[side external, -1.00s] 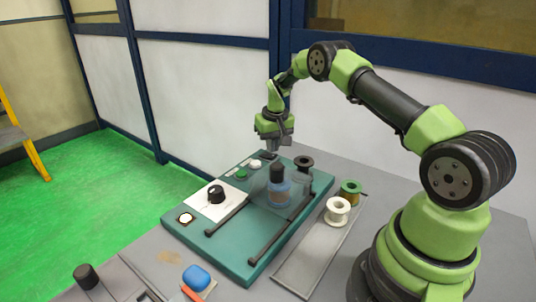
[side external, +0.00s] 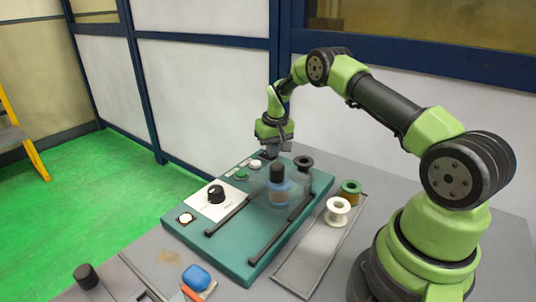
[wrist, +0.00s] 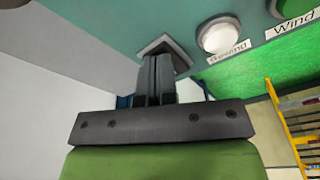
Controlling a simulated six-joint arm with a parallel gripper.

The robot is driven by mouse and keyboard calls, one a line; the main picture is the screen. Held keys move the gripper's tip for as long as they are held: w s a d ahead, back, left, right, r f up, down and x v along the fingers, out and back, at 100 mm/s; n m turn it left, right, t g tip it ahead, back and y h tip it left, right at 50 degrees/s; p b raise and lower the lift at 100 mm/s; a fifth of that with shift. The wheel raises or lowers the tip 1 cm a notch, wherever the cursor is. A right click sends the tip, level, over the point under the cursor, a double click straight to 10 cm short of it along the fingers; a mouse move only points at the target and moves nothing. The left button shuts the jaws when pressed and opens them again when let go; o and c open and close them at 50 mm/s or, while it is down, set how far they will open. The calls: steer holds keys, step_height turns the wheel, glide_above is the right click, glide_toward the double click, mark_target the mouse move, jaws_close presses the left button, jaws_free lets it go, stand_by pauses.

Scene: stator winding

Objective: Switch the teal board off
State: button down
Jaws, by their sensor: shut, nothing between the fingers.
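The teal board (side external: 228,252) lies on the grey table; its surface also shows in the wrist view (wrist: 105,22). My gripper (side external: 270,153) is low over the board's far end, pointing down. In the wrist view its fingers (wrist: 157,70) are closed together with nothing between them. A dark square-edged part (wrist: 165,43), possibly a switch base, sits on the board right at the fingertips; the fingers hide most of it. I cannot tell whether they touch it. Beside it are a white button (wrist: 220,36) labelled Rewind and a green button labelled Wind (side external: 242,174).
A blue object (side external: 196,276) lies in front.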

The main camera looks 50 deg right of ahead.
steer(key=shift+r, duration=3.55)
steer(key=s+a+r+t, duration=0.1)
steer(key=s+a+r, duration=0.1)
steer(key=a+r, duration=0.3)
steer(key=s+a+r+n+t, duration=0.1)
steer(key=s+a+r, duration=0.1)
steer(key=a+r, duration=0.35)
steer(key=s+a+r+t, duration=0.1)
steer(key=s+a+r, duration=0.15)
steer(key=r, duration=0.55)
steer(key=s+a+t+y, duration=0.1)
steer(key=s+a, duration=0.2)
steer(key=s, duration=0.3)
steer(key=s+a+r+y, duration=0.1)
steer(key=s+a, duration=0.2)
steer(key=s, duration=0.4)
steer(key=s+a+n+t, duration=0.1)
steer(key=s+a, duration=0.3)
steer(key=s, duration=0.2)
steer(key=shift+s+r+t+y, duration=0.15)
steer(key=shift+s+t+y, duration=0.15)
steer(key=shift+s+y, duration=0.1)
